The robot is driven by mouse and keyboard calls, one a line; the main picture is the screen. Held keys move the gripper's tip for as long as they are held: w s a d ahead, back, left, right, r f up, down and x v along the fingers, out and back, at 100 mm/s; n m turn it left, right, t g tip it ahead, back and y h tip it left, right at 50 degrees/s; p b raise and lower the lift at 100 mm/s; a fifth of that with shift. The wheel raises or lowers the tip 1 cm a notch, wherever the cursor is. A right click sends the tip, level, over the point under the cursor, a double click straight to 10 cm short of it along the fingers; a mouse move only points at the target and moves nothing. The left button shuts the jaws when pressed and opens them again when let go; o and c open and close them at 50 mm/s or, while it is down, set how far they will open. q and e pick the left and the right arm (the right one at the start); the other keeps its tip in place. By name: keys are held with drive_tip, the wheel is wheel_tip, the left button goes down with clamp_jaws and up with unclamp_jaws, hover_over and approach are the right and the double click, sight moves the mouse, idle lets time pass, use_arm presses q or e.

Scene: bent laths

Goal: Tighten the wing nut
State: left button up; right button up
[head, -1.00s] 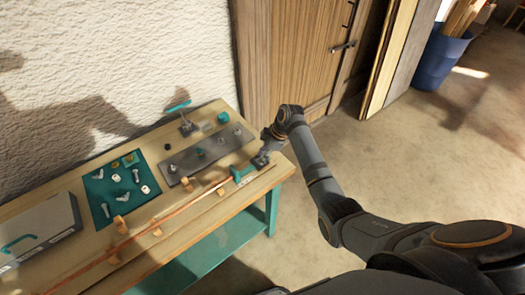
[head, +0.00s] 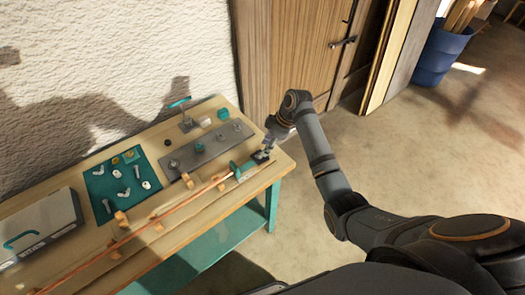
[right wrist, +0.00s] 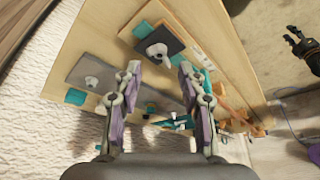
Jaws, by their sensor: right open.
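A dark square plate (head: 264,156) lies at the bench's right end, beside a teal block (head: 244,169). In the right wrist view a pale grey round piece (right wrist: 156,51), which looks like the wing nut, sits on this plate; its wings are hard to tell. My right gripper (head: 268,145) points down over the plate. In the right wrist view my right gripper (right wrist: 160,70) is open, its fingers apart, with the grey piece ahead between and beyond the fingertips, apparently untouched. A dark hand-like part (right wrist: 302,48), probably my left gripper, shows at the right edge; its jaws are unclear.
A long reddish lath (head: 150,224) runs along the bench between wooden blocks. A grey plate (head: 212,150) with several pegs, a teal mat (head: 95,184) with small hardware and a grey box (head: 40,226) stand left. A small teal-handled clamp (head: 187,122) stands behind.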

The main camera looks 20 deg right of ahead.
drive_tip(key=v, duration=0.7)
drive_tip(key=shift+r, duration=0.2)
drive_tip(key=shift+s, duration=0.1)
